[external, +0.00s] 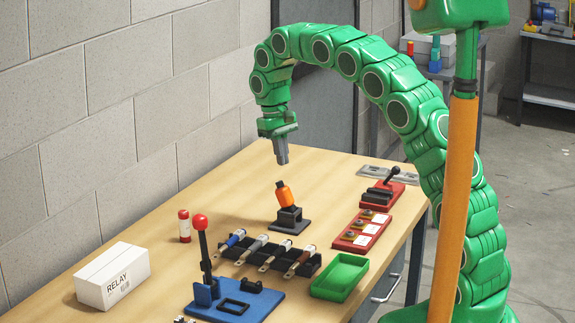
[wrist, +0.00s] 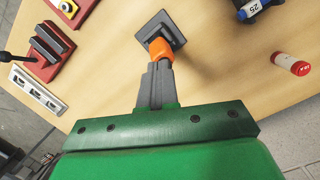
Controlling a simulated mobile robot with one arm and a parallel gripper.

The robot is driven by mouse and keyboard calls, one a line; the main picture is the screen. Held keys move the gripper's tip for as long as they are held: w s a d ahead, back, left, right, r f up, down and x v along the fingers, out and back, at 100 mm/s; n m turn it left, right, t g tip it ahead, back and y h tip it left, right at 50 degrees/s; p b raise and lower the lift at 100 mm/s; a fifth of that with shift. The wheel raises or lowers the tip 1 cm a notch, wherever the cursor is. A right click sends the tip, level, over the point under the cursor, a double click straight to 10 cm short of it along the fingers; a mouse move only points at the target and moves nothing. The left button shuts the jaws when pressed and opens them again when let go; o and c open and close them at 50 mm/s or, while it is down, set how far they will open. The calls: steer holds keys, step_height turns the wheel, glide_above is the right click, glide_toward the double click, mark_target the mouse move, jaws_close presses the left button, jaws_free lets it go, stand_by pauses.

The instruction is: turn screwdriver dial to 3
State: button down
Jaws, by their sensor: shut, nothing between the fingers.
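An orange-bodied tool with a dark tip, which looks like the screwdriver (external: 285,195), stands tilted in a black holder (external: 291,220) with a square base. It also shows in the wrist view (wrist: 160,47), just beyond my fingertips. I cannot make out its dial or any setting. My gripper (external: 282,160) points down above it with its grey fingers closed together and empty. In the external view there is a small gap between the fingertips and the orange tool. In the wrist view the fingers (wrist: 157,72) overlap the lower part of the orange body.
A black rack (external: 249,251) holds several tools. Nearby are a blue base with a red-knobbed lever (external: 201,222), a red cylinder (external: 184,226), a white RELAY box (external: 112,275), a green tray (external: 340,276), and red fixtures (external: 361,231) on the right. The table is bare left of the holder.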

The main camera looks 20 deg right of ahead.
mark_target(284, 188)
steer(key=shift+w+a+r+t+h, duration=0.25)
steer(key=shift+w+a+h, duration=0.1)
steer(key=shift+w, duration=0.1)
steer(key=shift+w+a+r+t+h, duration=0.15)
steer(key=shift+w+a+t+h, duration=0.1)
steer(key=shift+w+h, duration=0.15)
steer(key=shift+s+d+f, duration=0.3)
steer(key=shift+s+f, duration=0.05)
steer(key=shift+f, duration=0.7)
steer(key=shift+s+d+f, duration=0.3)
steer(key=shift+f, duration=0.7)
steer(key=shift+s+d+f, duration=0.3)
steer(key=shift+s+f, duration=0.05)
steer(key=shift+f, duration=0.7)
steer(key=shift+w+a+f, duration=0.25)
steer(key=shift+w, duration=0.15)
steer(key=shift+s+a, duration=0.1)
steer(key=shift+a, duration=0.3)
steer(key=shift+s, duration=0.15)
steer(key=shift+s+d+r, duration=0.1)
steer(key=shift+s+r, duration=0.05)
steer(key=shift+s, duration=0.1)
